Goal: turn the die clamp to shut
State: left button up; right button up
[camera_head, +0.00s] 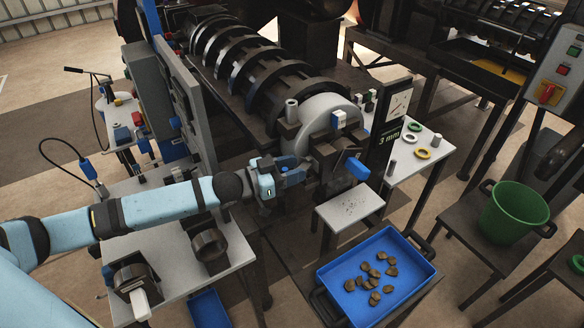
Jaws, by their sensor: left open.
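The screw press (262,75) runs diagonally, its ribbed dark barrel ending in a pale round flange (327,110). A dark die head (336,155) sits at its front end. A blue handle (357,168) sticks out at the head's right side; it may be the die clamp's handle, but I cannot tell its position for sure. My left gripper (312,177) reaches in from the left and is open at the left side of the die head. Its fingertips are small and dark against the head, so contact cannot be told. My right gripper is out of view.
A small white plate (349,208) stands below the head, above a blue tray (332,276) of brown pieces. A white side table (244,256) carries dark ring parts. A "3 mm" sign (389,138) and a table with coloured rings stand right. A green bucket (514,214) is further right.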

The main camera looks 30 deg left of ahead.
pick_arm(q)
grip_shut()
jog(key=shift+d+r, duration=0.1)
